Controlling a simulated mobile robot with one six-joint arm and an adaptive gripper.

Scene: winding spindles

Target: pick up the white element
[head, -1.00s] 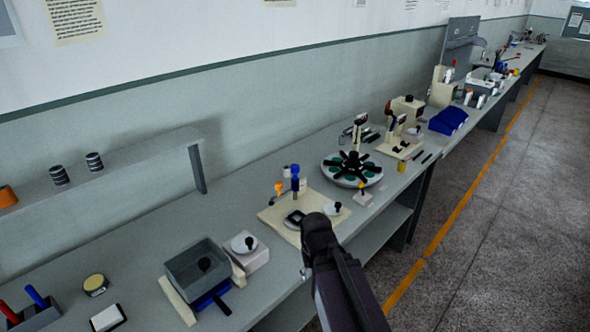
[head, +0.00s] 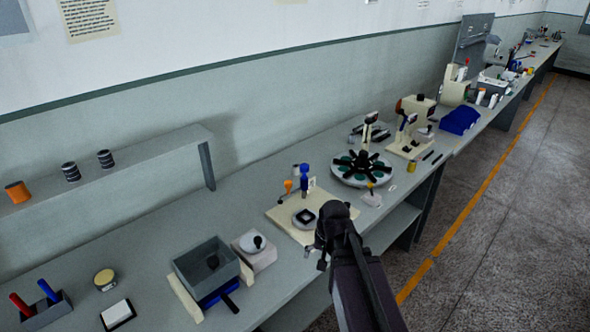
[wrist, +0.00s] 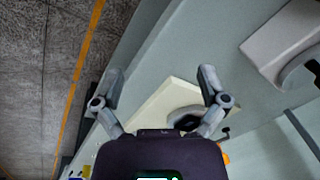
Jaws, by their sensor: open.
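Several white pieces are in view, and I cannot tell which is the white element. In the head view, a white block (head: 117,313) lies on a dark pad at the front left. A pale block with a round disc and dark knob (head: 253,253) stands beside the grey box; it also shows at upper right in the wrist view (wrist: 278,38). A small white piece (head: 371,199) sits by the round turntable. My gripper (head: 319,254) is over the front edge of the cream plate (head: 283,211), partly covering it. In the wrist view its fingers (wrist: 161,78) are spread and empty.
A grey open box (head: 207,263) on cream rails stands left of my gripper. A round turntable (head: 343,177) and a blue bin (head: 460,121) stand farther along the bench. A shelf (head: 150,160) runs along the wall. Floor is open on the right.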

